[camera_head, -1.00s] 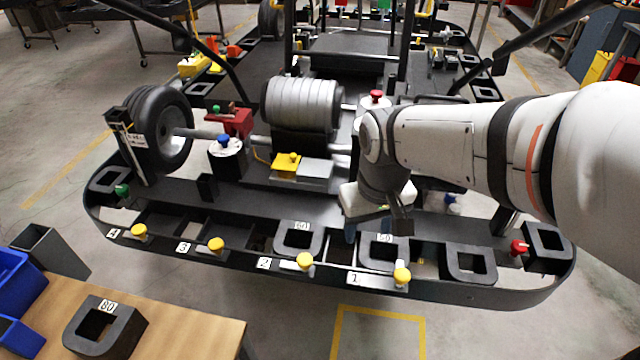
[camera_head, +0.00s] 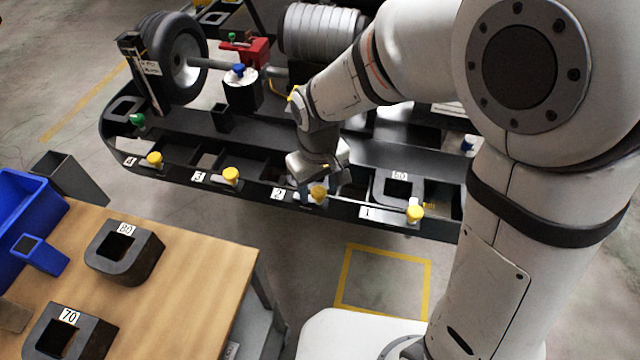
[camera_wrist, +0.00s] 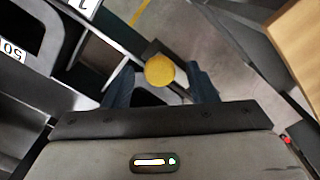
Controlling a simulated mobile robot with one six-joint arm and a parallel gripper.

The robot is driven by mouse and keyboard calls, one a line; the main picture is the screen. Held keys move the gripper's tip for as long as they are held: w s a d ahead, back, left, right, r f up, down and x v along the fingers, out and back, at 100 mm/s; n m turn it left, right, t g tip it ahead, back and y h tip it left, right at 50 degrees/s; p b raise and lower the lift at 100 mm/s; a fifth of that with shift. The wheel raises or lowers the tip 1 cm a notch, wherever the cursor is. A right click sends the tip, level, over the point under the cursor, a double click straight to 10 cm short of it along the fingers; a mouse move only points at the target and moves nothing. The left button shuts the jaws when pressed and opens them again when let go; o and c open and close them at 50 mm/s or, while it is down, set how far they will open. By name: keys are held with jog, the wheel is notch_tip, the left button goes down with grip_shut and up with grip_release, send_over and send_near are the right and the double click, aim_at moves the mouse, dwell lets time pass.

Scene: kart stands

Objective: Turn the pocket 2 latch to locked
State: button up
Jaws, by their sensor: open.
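The yellow pocket 2 latch knob (camera_head: 318,193) is on the kart's front rail beside the label 2 (camera_head: 278,194). My gripper (camera_head: 310,188) points down at it and partly hides pocket 2. In the wrist view the yellow knob (camera_wrist: 160,70) lies between the two dark fingers of my open gripper (camera_wrist: 163,86). Gaps show on both sides, so the fingers look apart from it. The angle of the pocket 2 latch bar is hard to tell behind the gripper.
The yellow pocket 1 knob (camera_head: 415,213) stands to the right. The pocket 3 knob (camera_head: 231,175) and pocket 4 knob (camera_head: 154,159) stand to the left. A wooden table (camera_head: 190,270) with blocks marked 80 (camera_head: 125,252) and 70 (camera_head: 70,335) is at lower left.

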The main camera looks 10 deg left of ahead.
jog(key=shift+f, duration=0.1)
jog(key=c, duration=1)
jog(key=shift+o, duration=0.2)
jog(key=shift+m, duration=0.4)
jog(key=m, duration=0.3)
jog(key=shift+m, duration=0.3)
jog(key=m, duration=0.4)
jog(key=shift+m+b, duration=0.3)
jog(key=shift+b, duration=0.1)
jog(key=m, duration=0.8)
jog(key=shift+m+b, duration=0.3)
jog(key=shift+m, duration=0.1)
